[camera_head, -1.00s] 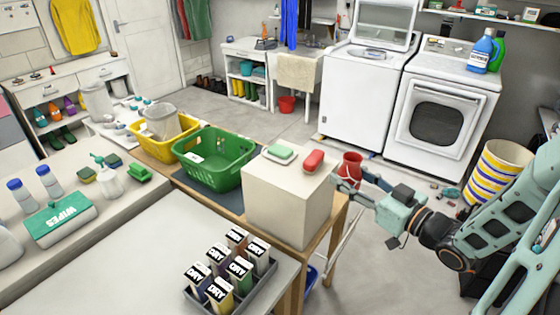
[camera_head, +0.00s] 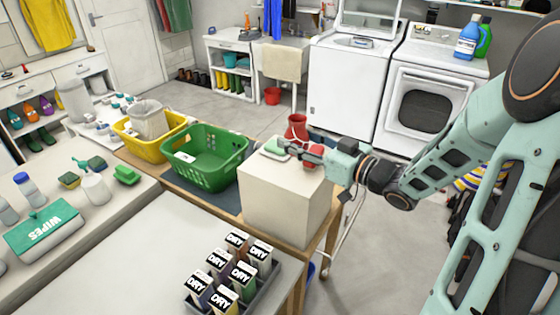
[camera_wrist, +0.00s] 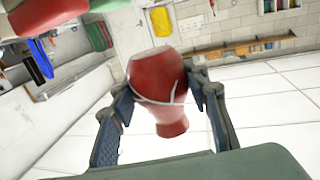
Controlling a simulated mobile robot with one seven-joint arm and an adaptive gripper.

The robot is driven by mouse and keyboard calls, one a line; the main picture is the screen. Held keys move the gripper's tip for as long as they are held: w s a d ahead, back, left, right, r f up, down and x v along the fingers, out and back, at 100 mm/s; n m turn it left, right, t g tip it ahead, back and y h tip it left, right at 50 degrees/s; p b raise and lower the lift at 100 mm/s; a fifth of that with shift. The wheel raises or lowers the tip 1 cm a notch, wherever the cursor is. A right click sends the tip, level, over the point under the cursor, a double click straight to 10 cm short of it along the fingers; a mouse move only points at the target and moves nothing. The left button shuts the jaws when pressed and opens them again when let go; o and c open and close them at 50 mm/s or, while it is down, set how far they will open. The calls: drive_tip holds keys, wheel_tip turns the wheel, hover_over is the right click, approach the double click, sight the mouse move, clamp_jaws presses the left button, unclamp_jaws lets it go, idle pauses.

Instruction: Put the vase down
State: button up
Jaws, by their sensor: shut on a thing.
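A red vase (camera_head: 297,127) with pale lines on it is in my gripper (camera_head: 296,147), at the far side of the pale box (camera_head: 285,200) in the head view. The gripper reaches in from the right over the box top and hides part of the vase. In the wrist view the vase (camera_wrist: 158,75) sits between the two dark fingers (camera_wrist: 165,105), which are shut on its sides. I cannot tell whether its base touches anything.
The green basket (camera_head: 205,160) is to the left. A caddy of DRY boxes (camera_head: 232,270) is in front. White machines (camera_head: 425,105) stand behind.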

hover_over(279, 173)
wheel_tip(279, 173, down, 6)
drive_tip(key=shift+s+d+r, duration=0.1)
drive_tip(key=shift+d+r, duration=0.05)
drive_tip(key=shift+r, duration=0.05)
drive_tip(key=shift+f, duration=1.65)
drive_tip(key=shift+f, duration=0.1)
drive_tip(key=shift+f+b, duration=0.2)
drive_tip(key=shift+b, duration=0.15)
drive_tip(key=o, duration=1)
drive_tip(key=shift+r, duration=0.1)
